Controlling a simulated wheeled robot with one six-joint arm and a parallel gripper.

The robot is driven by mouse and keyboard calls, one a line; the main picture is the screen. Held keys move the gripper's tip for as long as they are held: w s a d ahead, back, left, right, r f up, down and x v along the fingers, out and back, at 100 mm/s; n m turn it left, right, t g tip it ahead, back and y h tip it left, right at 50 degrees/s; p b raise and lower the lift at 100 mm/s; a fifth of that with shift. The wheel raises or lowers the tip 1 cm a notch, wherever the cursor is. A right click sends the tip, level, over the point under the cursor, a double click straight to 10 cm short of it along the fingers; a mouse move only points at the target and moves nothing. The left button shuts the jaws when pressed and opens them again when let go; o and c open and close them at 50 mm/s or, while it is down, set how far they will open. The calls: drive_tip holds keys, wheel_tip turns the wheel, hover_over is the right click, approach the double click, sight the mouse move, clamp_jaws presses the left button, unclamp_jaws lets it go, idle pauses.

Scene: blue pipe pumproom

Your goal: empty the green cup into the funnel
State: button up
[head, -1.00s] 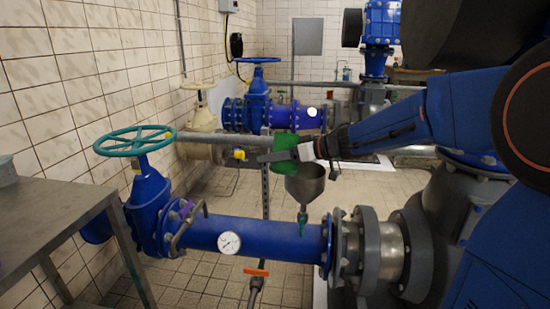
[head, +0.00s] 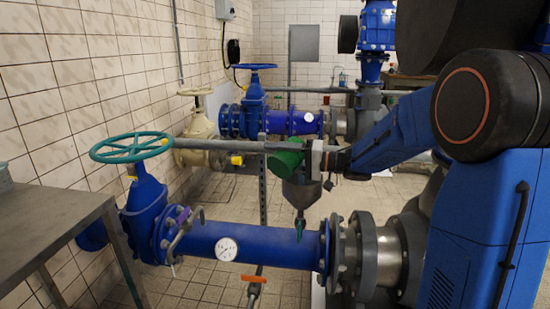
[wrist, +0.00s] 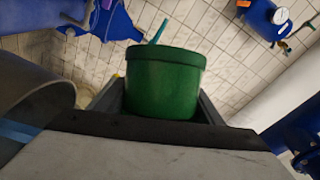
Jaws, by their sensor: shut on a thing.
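The green cup (head: 281,170) is held by my gripper (head: 293,150) in the middle of the head view. It looks tilted there, with its lower end toward the left. In the wrist view the green cup (wrist: 163,85) sits between the two jaws, and its inside is not visible. The grey funnel (head: 302,192) is just below and to the right of the cup in the head view, its upper part partly hidden by the cup and gripper. A large grey curved rim, likely the funnel (wrist: 30,95), is at the left of the wrist view. No contents or pouring show.
A blue pipe with a gauge (head: 227,249) runs below the funnel. A green handwheel (head: 131,147) and a grey table (head: 50,225) stand at left. A grey horizontal pipe (head: 215,142) passes level with the cup. Tiled floor is open behind.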

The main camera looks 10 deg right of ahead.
drive_tip(key=m, duration=0.1)
drive_tip(key=m+y, duration=0.1)
drive_tip(key=f+m+t, duration=0.1)
drive_tip(key=shift+w+d+m, duration=0.3)
drive_tip(key=shift+d, duration=0.05)
drive_tip(key=shift+w+d+r+m+t+y, duration=0.2)
drive_tip(key=shift+r+m, duration=0.1)
drive_tip(key=shift+m, duration=0.2)
drive_tip(key=shift+w+d+r+m+t+y, duration=0.1)
drive_tip(key=shift+r+m+t, duration=0.15)
drive_tip(key=shift+m, duration=0.25)
idle(0.7)
